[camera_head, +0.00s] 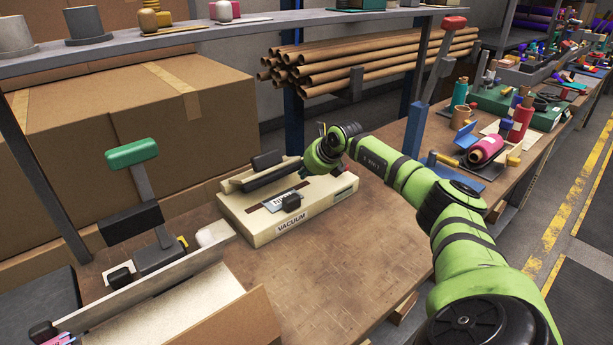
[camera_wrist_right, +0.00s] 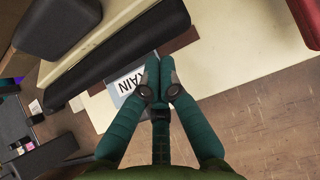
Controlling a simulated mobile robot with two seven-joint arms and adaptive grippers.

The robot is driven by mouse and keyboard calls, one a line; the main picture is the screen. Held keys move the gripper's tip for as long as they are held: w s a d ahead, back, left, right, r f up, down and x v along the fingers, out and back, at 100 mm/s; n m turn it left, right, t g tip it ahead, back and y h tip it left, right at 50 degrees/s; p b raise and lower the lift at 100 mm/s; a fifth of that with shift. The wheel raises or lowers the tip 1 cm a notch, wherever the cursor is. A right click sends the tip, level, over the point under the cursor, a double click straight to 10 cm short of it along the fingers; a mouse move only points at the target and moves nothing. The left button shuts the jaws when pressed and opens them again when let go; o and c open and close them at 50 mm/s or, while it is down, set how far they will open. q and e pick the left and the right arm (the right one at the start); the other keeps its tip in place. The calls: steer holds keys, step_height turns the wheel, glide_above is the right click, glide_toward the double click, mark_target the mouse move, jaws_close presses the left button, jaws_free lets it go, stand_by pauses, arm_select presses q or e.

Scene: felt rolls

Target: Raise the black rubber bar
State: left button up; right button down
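The black rubber bar (camera_head: 271,176) lies along the top of a cream vacuum sealer (camera_head: 262,232) marked VACUUM. It looks down across the machine, near a label card (camera_head: 284,201). In the right wrist view the bar (camera_wrist_right: 112,57) runs diagonally above the fingertips. My right gripper (camera_wrist_right: 160,60) has its two teal fingers together at the tips, over the card, just beside the bar's near edge. Nothing shows between them. In the head view the right gripper is mostly hidden behind its wrist at the bar's right end. My left gripper is not in view.
A big cardboard box (camera_head: 130,130) stands behind the sealer. A red-handled lever (camera_head: 453,24) and felt rolls (camera_head: 486,148) are at right. The bench in front is clear.

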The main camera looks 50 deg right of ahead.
steer(key=shift+w+r+g+p, duration=0.25)
steer(key=shift+r+g+p, duration=0.25)
steer(key=shift+r, duration=0.5)
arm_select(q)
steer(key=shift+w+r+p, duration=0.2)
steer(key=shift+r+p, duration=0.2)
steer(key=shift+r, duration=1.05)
arm_select(e)
steer(key=shift+w+r, duration=0.3)
steer(key=shift+r, duration=0.1)
